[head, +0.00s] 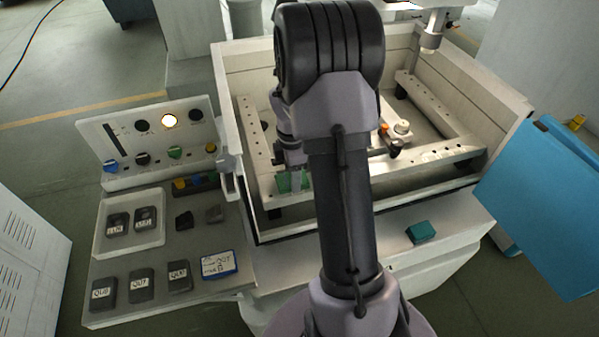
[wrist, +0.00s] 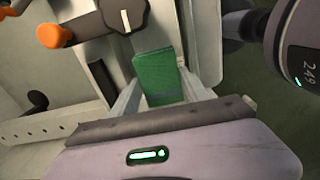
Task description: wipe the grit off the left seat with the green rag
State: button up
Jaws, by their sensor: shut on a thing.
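The green rag (wrist: 158,72) is pinched between the two fingers of my gripper (wrist: 160,92) in the wrist view. In the head view the rag (head: 283,182) shows as a small green patch at the front left part of the frame (head: 249,150) in the machine tank, under my gripper (head: 294,172). The rag lies over or just above the rail there; I cannot tell whether it touches. The left seat is not clearly made out; my arm and the rag cover much of that corner. I cannot make out grit.
Inside the tank (head: 224,90), an orange-tipped clamp (head: 393,146) sits at the middle of the frame. The wrist view shows an orange knob (wrist: 54,36) and a black knob (wrist: 124,14) close by. A control panel (head: 122,155) stands left; a teal block (head: 421,231) lies on the front ledge.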

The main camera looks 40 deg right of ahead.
aim_at(282, 180)
jog(key=a, duration=0.1)
jog(key=w+a, duration=0.1)
jog(key=a, duration=0.1)
jog(key=shift+w+r, duration=0.1)
jog(key=shift+w, duration=0.15)
jog(key=shift+d, duration=0.1)
notch_tip(282, 180, up, 6)
jog(key=p, duration=0.5)
jog(key=shift+p, duration=0.3)
jog(key=shift+r, duration=0.1)
notch_tip(282, 180, up, 3)
jog(key=p, duration=0.2)
jog(key=shift+p, duration=0.4)
jog(key=shift+f, duration=0.2)
notch_tip(282, 180, down, 7)
jog(key=b, duration=0.5)
jog(key=shift+d, duration=0.1)
